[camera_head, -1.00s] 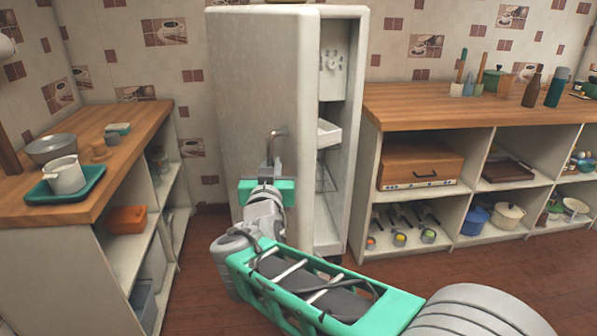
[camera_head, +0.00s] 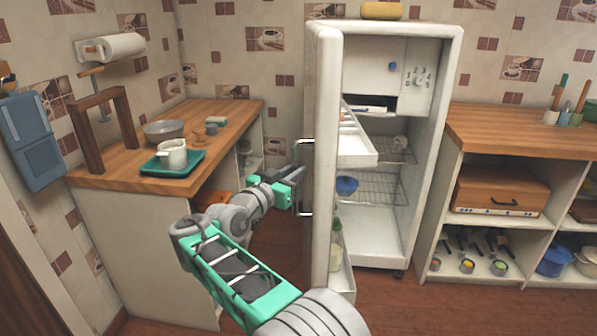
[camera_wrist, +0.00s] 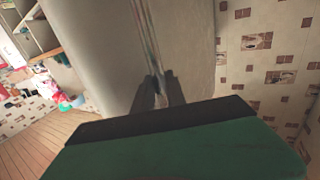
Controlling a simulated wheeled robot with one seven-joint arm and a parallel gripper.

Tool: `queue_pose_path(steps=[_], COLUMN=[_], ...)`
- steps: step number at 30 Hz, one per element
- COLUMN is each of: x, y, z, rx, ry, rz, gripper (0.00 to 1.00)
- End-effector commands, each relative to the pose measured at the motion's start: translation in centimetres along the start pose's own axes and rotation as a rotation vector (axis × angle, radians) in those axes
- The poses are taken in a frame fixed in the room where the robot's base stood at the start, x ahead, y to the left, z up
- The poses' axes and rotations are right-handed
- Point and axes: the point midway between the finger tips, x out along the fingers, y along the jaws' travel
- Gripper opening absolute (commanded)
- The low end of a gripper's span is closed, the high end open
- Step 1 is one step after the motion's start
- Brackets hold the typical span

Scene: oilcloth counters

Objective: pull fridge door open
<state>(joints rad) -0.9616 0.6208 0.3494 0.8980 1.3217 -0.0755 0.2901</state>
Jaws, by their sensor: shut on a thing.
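The white fridge (camera_head: 453,60) stands against the back wall. Its door (camera_head: 324,150) is swung wide toward me on the left and seen nearly edge-on, so the interior shows. The metal handle (camera_head: 306,146) is on the door's outer face, at its left side. My gripper (camera_head: 300,175) is at the handle, its fingers shut on the bar. In the wrist view, the two dark fingertips (camera_wrist: 158,90) close around the shiny handle bar (camera_wrist: 146,35) in front of the pale door face. The exact contact is small in the head view.
Inside the fridge are a white drawer (camera_head: 358,150), wire shelves (camera_head: 375,190) and a blue bowl (camera_head: 347,186). A wooden counter (camera_head: 110,178) with a green tray (camera_head: 160,170) is left of the door. Another counter (camera_head: 500,130) is right. Floor shows in front.

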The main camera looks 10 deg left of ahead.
Motion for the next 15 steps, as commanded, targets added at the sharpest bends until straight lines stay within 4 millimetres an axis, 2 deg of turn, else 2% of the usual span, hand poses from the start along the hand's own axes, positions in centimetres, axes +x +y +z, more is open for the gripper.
queue_pose_path(steps=[15], x=[0.4], y=[-0.48], z=[0.05], rx=[-0.001], ry=[0.0], rz=[0.028], gripper=[0.0])
